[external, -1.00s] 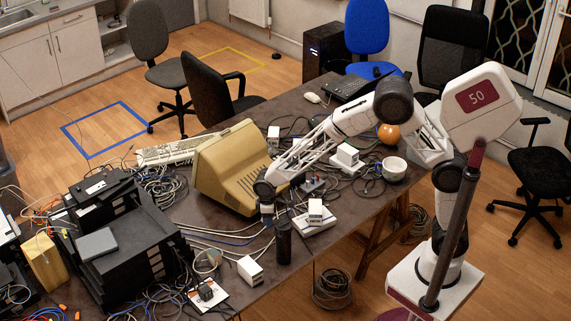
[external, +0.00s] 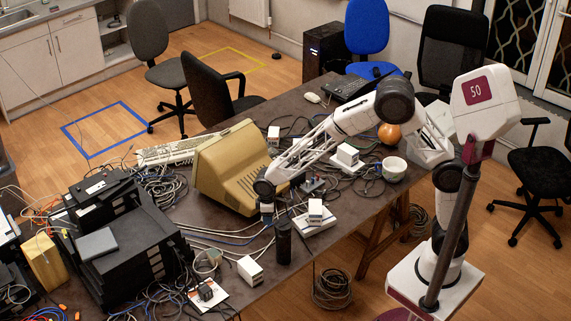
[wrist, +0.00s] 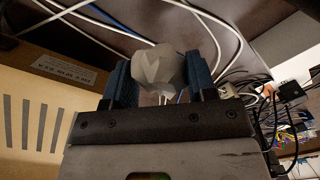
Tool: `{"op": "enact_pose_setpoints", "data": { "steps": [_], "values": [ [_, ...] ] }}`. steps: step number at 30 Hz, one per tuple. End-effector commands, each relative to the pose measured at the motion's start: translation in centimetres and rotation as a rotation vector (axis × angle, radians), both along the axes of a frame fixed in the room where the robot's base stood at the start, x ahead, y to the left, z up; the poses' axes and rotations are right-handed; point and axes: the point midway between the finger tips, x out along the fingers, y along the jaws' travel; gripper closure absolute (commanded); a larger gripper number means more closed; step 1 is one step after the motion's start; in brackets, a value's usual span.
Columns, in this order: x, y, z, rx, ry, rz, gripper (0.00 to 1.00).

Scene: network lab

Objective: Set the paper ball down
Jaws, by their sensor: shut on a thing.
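The paper ball (wrist: 160,68) is a pale grey, faceted lump between the two blue fingers of my gripper (wrist: 159,76) in the wrist view. My gripper is shut on it. In the external view my gripper (external: 267,208) points down at the front of the beige monitor (external: 228,170), close to a black cylinder (external: 283,243). The ball cannot be made out there. I cannot tell whether the ball touches the dark table (external: 222,240).
White and blue cables cross the table around my gripper. White boxes (external: 314,222) stand to the right, and another white box (external: 250,270) stands in front. Black equipment (external: 130,240) is stacked at left.

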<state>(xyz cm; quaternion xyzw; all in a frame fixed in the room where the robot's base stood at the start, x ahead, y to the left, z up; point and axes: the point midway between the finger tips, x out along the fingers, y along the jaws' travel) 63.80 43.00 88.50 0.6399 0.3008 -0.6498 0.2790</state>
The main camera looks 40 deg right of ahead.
Motion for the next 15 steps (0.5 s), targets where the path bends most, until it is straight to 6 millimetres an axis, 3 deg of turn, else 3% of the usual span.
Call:
{"op": "enact_pose_setpoints", "data": {
  "steps": [8, 15],
  "values": [
    [0.0, 0.0, 1.2, 0.001, -0.002, 0.000, 0.70],
    [0.1, 0.1, 4.8, 0.002, -0.003, 0.000, 0.70]
  ]
}}
